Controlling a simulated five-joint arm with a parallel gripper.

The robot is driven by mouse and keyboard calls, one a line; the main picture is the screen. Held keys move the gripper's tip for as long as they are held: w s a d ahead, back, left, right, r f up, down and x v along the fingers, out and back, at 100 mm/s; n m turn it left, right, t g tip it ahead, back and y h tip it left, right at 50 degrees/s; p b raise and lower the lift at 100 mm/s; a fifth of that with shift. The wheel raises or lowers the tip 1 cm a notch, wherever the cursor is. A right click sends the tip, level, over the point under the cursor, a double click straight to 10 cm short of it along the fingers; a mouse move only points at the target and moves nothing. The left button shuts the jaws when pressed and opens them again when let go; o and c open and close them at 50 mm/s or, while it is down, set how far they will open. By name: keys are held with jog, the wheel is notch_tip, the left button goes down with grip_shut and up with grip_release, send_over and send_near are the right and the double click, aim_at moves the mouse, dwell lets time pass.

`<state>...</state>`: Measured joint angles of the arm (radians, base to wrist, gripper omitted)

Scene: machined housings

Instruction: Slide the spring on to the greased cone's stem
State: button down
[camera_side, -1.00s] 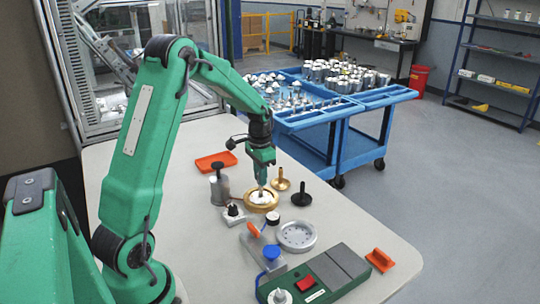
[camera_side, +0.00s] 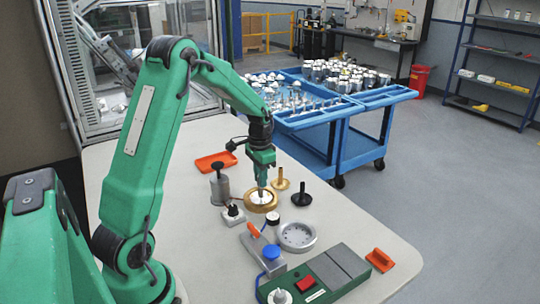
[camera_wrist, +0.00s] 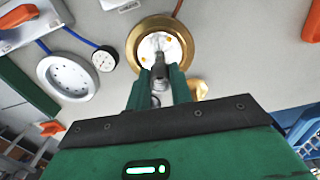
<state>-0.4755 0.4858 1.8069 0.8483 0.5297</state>
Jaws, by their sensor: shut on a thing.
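My gripper (camera_wrist: 160,88) is over a round brass-rimmed dish (camera_side: 248,204). The dish has a white, grease-like middle; its rim shows in the wrist view (camera_wrist: 134,38). The jaws are shut on a small grey coiled spring (camera_wrist: 157,86), and a darker grey piece stands in line with it over the white area. I cannot tell whether the spring and this piece touch the dish. A brass cone with an upright stem (camera_side: 280,182) and a black one (camera_side: 302,197) stand just right of the dish. I cannot tell which cone is greased.
A grey round plate with holes (camera_side: 297,237) and a green box with a red switch (camera_side: 325,272) lie in front. A grey can (camera_side: 220,190) stands left of the dish, with an orange tray (camera_side: 216,161) behind. An orange block (camera_side: 380,260) is near the right edge.

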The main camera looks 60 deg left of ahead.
jog(key=shift+f, duration=0.3)
dwell(0.8)
jog(key=c, duration=0.7)
grip_release()
jog(key=shift+r, duration=0.15)
jog(key=shift+r, duration=3.85)
